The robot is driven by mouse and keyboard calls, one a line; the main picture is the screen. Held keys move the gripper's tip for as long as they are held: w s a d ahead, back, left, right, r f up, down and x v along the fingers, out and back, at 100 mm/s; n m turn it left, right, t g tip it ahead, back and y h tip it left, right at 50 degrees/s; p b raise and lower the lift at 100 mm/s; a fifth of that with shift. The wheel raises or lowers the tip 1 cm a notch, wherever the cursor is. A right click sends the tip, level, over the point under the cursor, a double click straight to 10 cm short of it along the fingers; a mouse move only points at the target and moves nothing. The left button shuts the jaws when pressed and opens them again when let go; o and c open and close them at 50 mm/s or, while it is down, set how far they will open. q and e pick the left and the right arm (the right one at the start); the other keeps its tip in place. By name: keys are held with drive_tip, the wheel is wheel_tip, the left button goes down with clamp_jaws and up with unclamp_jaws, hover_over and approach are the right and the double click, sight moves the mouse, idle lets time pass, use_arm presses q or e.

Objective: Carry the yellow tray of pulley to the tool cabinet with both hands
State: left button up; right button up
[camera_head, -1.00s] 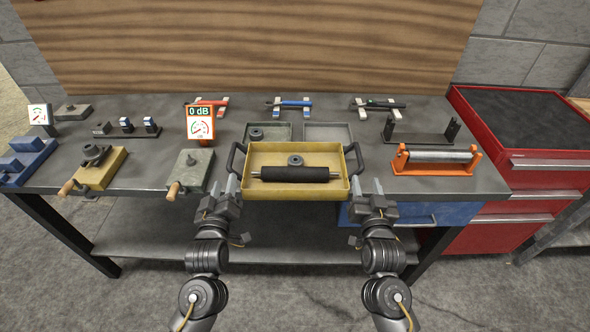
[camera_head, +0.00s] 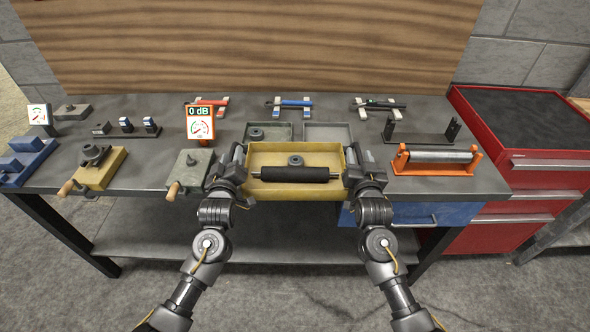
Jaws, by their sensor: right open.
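The yellow tray (camera_head: 272,190) sits on the workbench, with a black roller (camera_head: 295,174) and a small grey pulley (camera_head: 295,160) inside it. My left gripper (camera_head: 238,154) is at the tray's left handle, and its hand largely hides that handle. Whether its jaws are open or shut is not clear. My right gripper (camera_head: 353,155) is open at the right handle, which it largely covers. The red tool cabinet (camera_head: 535,170) with a dark top stands to the right of the bench.
An orange roller stand (camera_head: 436,160) stands on the bench right of the tray. A grey-green block with a wooden handle (camera_head: 188,172) and a 0 dB sign (camera_head: 200,122) are to the left. Two grey bins (camera_head: 328,132) lie behind the tray. A blue drawer (camera_head: 420,214) hangs under the bench.

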use_arm(q)
drive_tip(key=shift+c, duration=0.2)
clamp_jaws()
use_arm(e)
clamp_jaws()
use_arm(q)
drive_tip(key=shift+r, duration=0.25)
use_arm(e)
drive_tip(key=shift+r, duration=0.25)
